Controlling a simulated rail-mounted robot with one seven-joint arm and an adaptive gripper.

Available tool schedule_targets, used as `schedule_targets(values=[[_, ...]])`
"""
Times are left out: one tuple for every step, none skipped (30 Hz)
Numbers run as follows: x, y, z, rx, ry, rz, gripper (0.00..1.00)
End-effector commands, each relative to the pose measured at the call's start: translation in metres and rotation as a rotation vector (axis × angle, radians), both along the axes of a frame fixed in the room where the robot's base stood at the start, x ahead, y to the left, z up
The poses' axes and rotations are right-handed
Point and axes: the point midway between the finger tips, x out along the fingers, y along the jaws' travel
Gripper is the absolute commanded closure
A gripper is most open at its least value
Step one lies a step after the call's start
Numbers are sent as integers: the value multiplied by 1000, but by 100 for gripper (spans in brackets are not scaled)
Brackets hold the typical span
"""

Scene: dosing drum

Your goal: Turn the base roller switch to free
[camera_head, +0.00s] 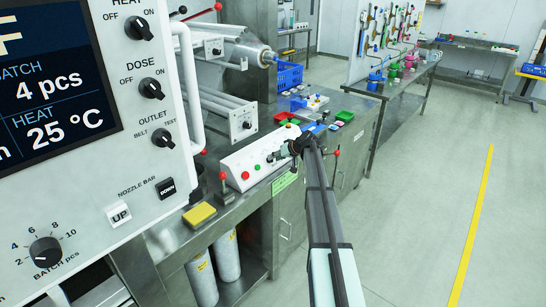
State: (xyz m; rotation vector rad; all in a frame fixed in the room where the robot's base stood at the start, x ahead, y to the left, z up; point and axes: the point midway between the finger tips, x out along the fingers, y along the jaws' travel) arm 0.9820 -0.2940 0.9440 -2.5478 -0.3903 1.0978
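Two small panels with dark rotary switches sit on the roller assembly left of centre. One is the lower roller switch (246,125), on a white plate at the end of the lower roller. The other is the upper roller switch (216,51), on a similar plate higher up. Their labels are too small to read, so I cannot tell which is the base roller switch or its setting. My gripper (291,150) is over the white sloped button box (258,158), to the right of and below the lower switch. Its fingers are too small and dark to tell whether they are open.
A large control panel (147,180) with HEAT, DOSE and OUTLET knobs fills the left foreground. Red-knobbed levers (336,153) stand near the box. A yellow sponge (199,215), a blue basket (288,77) and small trays lie on the steel bench. Open floor (430,200) is at right.

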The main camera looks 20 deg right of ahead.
Motion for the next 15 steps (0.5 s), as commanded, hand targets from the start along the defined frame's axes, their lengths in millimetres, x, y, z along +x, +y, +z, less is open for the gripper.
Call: schedule_targets(values=[[6,2,-2,0,0,0,64],[8,3,-4,0,0,0,64],[10,5,-7,0,0,0,64],[11,6,-8,0,0,0,64],[12,6,-10,0,0,0,64],[13,7,-12,0,0,0,64],[14,8,-12,0,0,0,64],[14,8,-13,0,0,0,64],[15,8,-14,0,0,0,64],[15,9,-14,0,0,0,64],[15,9,-14,0,0,0,64],[15,9,-14,0,-1,0,64],[15,9,-14,0,-1,0,64],[15,9,-14,0,-1,0,64],[15,9,-14,0,-1,0,64]])
